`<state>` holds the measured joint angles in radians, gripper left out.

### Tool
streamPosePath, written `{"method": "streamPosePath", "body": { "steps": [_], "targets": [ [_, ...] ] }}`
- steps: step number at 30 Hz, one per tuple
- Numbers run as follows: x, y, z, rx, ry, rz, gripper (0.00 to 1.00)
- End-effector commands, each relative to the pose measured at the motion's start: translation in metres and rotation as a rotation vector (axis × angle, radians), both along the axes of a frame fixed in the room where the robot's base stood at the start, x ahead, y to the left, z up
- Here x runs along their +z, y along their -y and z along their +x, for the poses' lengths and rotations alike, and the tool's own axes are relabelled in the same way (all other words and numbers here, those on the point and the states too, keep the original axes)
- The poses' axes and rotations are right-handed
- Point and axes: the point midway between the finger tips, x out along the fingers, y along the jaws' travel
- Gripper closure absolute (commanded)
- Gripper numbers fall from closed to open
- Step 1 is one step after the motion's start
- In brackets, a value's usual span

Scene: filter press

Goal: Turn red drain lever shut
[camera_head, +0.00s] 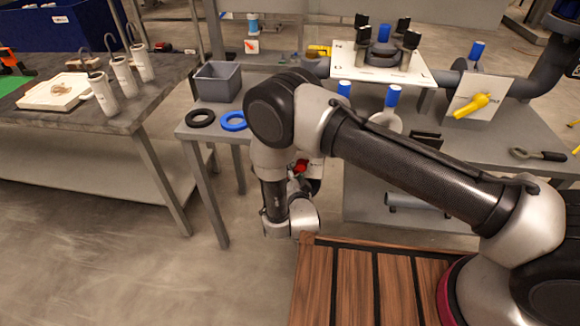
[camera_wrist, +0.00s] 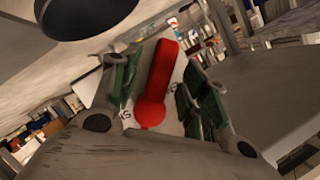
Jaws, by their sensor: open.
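The red drain lever (camera_wrist: 160,82) shows in the wrist view between the two green-padded fingers of my gripper (camera_wrist: 157,91). Its round hub is at the lower end, and its handle points up and slightly right in that view. A white plate with partly hidden dark lettering is behind it. My gripper is open, with a finger on each side of the lever; I cannot tell whether either touches it. In the head view only a small red part (camera_head: 301,167) shows beside my arm, below the bench top, and my fingers are mostly hidden there.
A grey bench (camera_head: 540,128) carries a grey bin (camera_head: 217,82), a black ring (camera_head: 200,118), a blue ring (camera_head: 233,121), a yellow lever (camera_head: 471,105) and a wrench (camera_head: 538,154). A side table (camera_head: 150,104) stands at left. Open floor lies between it and me.

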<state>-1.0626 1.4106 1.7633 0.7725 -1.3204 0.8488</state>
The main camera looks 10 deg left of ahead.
Motion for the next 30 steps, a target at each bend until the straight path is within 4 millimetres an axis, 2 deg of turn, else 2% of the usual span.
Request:
{"method": "streamPosePath", "body": {
  "steps": [9, 11, 17, 30],
  "targets": [
    [-0.0012, 0.001, -0.0031, 0.001, -0.001, 0.0, 0.55],
    [-0.0012, 0.001, -0.003, 0.001, -0.001, 0.0, 0.64],
    [-0.0011, 0.001, -0.0029, 0.001, -0.001, 0.0, 1.0],
    [-0.0025, 0.002, -0.0028, 0.002, -0.001, -0.051, 1.0]
  ]
}}
